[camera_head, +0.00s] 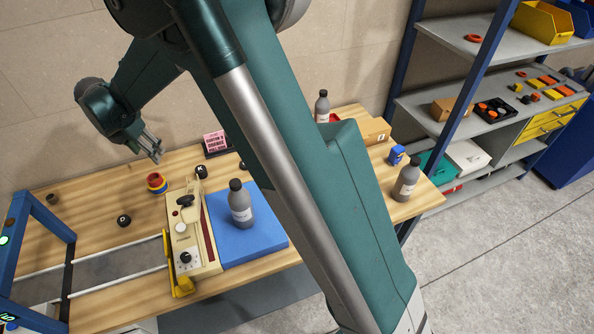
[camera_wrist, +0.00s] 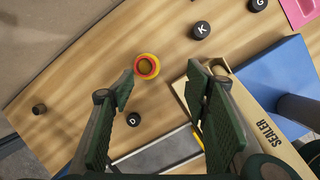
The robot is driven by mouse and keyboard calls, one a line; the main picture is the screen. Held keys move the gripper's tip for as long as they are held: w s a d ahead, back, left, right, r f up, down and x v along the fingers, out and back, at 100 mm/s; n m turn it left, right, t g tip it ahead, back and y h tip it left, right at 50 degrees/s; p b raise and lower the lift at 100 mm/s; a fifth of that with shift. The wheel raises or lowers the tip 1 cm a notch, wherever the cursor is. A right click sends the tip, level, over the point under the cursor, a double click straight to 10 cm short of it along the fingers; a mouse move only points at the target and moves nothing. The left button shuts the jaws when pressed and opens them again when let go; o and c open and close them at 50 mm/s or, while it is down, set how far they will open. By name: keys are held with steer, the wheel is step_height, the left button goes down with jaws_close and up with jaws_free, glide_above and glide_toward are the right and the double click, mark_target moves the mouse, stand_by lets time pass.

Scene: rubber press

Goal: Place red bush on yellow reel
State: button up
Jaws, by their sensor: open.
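The yellow reel (camera_head: 153,178) stands on the wooden table, left of the sealer, with red showing on it. The bush appears to sit around the reel's centre; the exact seating is too small to tell. My gripper (camera_head: 154,154) is open and empty above the reel, clear of it. In the wrist view, my fingers (camera_wrist: 162,92) are spread apart, with the reel beyond their tips.
The beige sealer (camera_head: 190,228) and a blue mat (camera_head: 262,241) with a grey bottle (camera_head: 240,204) lie to the right. Black round pieces, including D (camera_wrist: 133,119) and K (camera_wrist: 200,30), lie nearby. Table left of the reel is mostly clear.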

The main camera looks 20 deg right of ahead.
steer(key=s+d+r+m+t+y, duration=0.1)
steer(key=s+d+r+m, duration=0.6)
steer(key=d, duration=0.5)
steer(key=s+d+r+m, duration=0.6)
steer(key=s+d+r, duration=0.25)
steer(key=d, duration=0.35)
steer(key=s+d+f+m+t, duration=0.1)
steer(key=s+d+m, duration=0.7)
steer(key=s, duration=0.4)
steer(key=s+d+m+t, duration=0.2)
steer(key=s+d+m, duration=0.6)
steer(key=s, duration=0.5)
steer(key=shift+d+f, duration=0.35)
steer(key=shift+d, duration=0.3)
